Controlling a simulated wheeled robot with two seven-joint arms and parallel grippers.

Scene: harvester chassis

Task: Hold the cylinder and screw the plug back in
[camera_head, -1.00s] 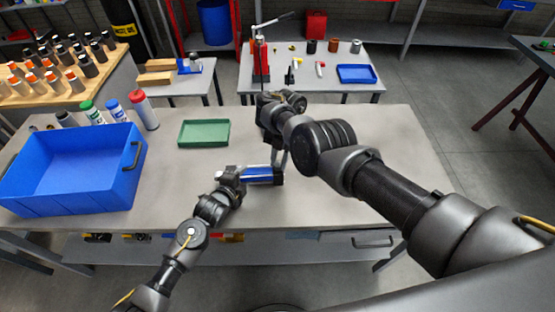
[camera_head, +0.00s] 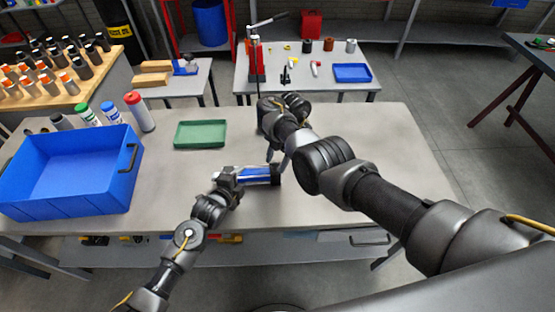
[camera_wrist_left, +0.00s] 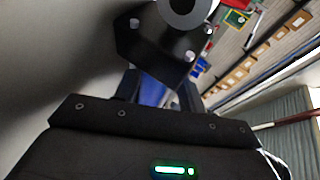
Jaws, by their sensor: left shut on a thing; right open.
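A blue cylinder (camera_head: 257,175) with a dark end cap lies roughly level just above or on the grey workbench (camera_head: 340,205). My left gripper (camera_head: 236,178) is shut around its left part. In the left wrist view the blue body (camera_wrist_left: 152,92) shows between the fingers, behind a black bolted end plate (camera_wrist_left: 165,45) with a round opening. My right gripper (camera_head: 279,163) is open at the cylinder's right end, with its fingers pointing down. I cannot tell whether it touches the cylinder. I cannot make out the plug; the right hand hides part of that area.
A large blue bin (camera_head: 75,177) stands at the left of the bench. A green tray (camera_head: 201,134) lies behind the cylinder. Several bottles, one a red-capped can (camera_head: 139,112), stand at the back left. The bench's right side is clear beyond my right arm.

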